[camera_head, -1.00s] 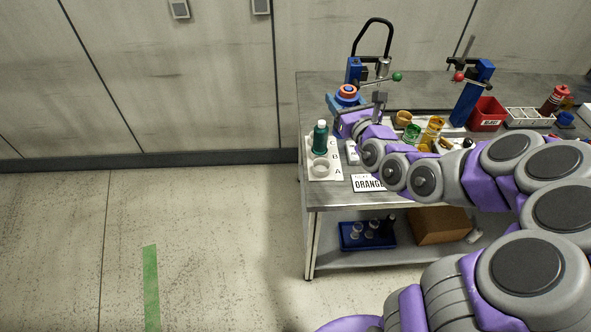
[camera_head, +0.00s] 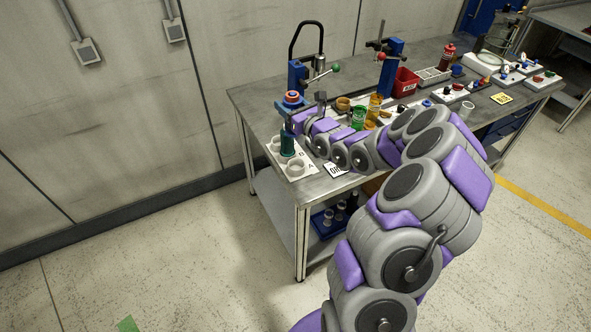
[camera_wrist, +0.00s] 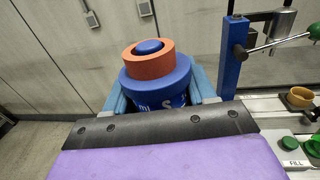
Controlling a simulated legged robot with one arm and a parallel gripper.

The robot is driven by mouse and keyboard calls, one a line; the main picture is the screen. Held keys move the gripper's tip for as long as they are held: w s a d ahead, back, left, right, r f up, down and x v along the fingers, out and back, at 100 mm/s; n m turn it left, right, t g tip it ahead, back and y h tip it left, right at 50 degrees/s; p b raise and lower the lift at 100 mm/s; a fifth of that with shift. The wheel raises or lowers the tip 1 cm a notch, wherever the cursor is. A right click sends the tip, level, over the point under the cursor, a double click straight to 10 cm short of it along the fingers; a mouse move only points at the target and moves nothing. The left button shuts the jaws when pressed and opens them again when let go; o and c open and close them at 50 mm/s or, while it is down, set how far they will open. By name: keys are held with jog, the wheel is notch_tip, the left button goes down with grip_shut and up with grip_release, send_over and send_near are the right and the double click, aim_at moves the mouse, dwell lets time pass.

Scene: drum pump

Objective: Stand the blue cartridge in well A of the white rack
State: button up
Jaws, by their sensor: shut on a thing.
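The blue cartridge (camera_head: 292,98) has an orange ring and a blue knob on top. My gripper (camera_head: 287,107) is shut on it and holds it upright behind the white rack, above table height. In the wrist view the cartridge (camera_wrist: 155,75) sits between the light blue fingers of my gripper (camera_wrist: 160,92); its lower part is hidden. The white rack (camera_head: 312,164) lies at the table's left front corner. Its well A (camera_head: 296,167) is an empty-looking white ring at the front. A teal bottle (camera_head: 287,141) stands in the middle well; another ring (camera_head: 275,144) shows behind it.
A blue pump stand (camera_head: 298,75) with a black hose is behind the cartridge. Green (camera_head: 358,118) and amber (camera_head: 374,110) containers stand right of my forearm. Floor left of the table is clear.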

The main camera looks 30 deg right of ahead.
jog(key=s+d+f+p, duration=0.1)
jog(key=s+d+f, duration=0.1)
jog(key=d+f, duration=0.6)
jog(key=s+d+f, duration=0.3)
jog(key=d+f, duration=0.4)
jog(key=d, duration=0.3)
jog(key=w+a+b, duration=0.2)
jog(key=w+a, duration=0.3)
jog(key=a, duration=0.9)
jog(key=shift+w+a+f, duration=0.15)
jog(key=shift+f, duration=0.2)
